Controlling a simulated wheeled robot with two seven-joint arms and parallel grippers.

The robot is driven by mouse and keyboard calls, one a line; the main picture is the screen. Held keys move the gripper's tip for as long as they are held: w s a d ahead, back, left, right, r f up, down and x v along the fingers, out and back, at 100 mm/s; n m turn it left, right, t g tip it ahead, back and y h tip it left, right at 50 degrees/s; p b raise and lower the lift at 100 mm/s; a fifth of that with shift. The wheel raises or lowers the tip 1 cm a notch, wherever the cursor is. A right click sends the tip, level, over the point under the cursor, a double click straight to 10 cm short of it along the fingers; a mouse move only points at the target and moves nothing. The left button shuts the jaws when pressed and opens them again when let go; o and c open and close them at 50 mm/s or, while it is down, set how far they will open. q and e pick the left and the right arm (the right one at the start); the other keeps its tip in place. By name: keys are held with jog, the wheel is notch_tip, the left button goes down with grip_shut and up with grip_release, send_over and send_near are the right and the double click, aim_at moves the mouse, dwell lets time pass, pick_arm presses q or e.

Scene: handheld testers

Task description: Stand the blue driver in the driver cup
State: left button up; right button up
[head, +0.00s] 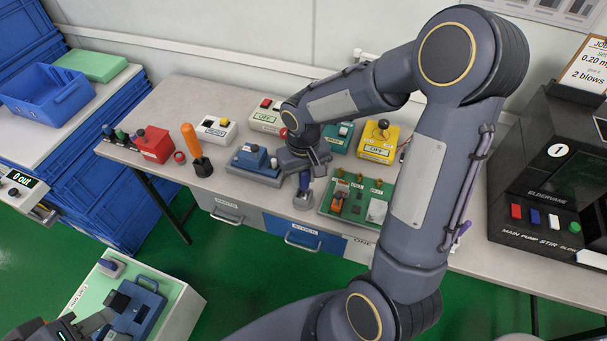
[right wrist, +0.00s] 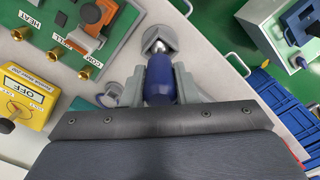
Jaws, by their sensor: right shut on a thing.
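My right gripper (head: 304,172) is shut on the blue driver (head: 304,182), near the front edge of the bench. In the right wrist view, the driver's blue handle (right wrist: 160,78) is between my right gripper's fingers (right wrist: 160,88), with its metal end pointing away. A small grey angular cup (head: 303,201), seemingly the driver cup, is directly below the driver. It also shows in the right wrist view (right wrist: 156,32) around or behind the metal end; I cannot tell how far in the tip is. My left gripper (head: 98,322) is at the lower left, beside a blue device; its jaws are unclear.
A green board (head: 328,208) with parts lies just right of the cup. A blue tester (head: 256,161) is to its left, and a yellow tester (head: 378,140) behind. An orange-handled tool (head: 192,139) stands farther left. My right arm hides part of the bench.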

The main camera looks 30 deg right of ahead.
jog(key=o, duration=1.1)
notch_tip(320, 180, up, 8)
jog(key=shift+f, duration=0.15)
jog(key=shift+s+r, duration=0.25)
jog(key=shift+s, duration=0.05)
jog(key=s+a+r+t+y, duration=0.1)
jog(key=s+t, duration=0.1)
jog(key=s, duration=0.3)
jog(key=s+a+r+t+y, duration=0.1)
jog(key=s+r, duration=0.1)
jog(key=s, duration=0.4)
jog(key=s+a+r+m+t+y, duration=0.1)
jog(key=s+a+r+t, duration=0.1)
jog(key=s, duration=0.3)
jog(key=shift+s+r+t+y, duration=0.1)
jog(key=shift+s+t+y, duration=0.1)
jog(key=shift+t+y, duration=0.15)
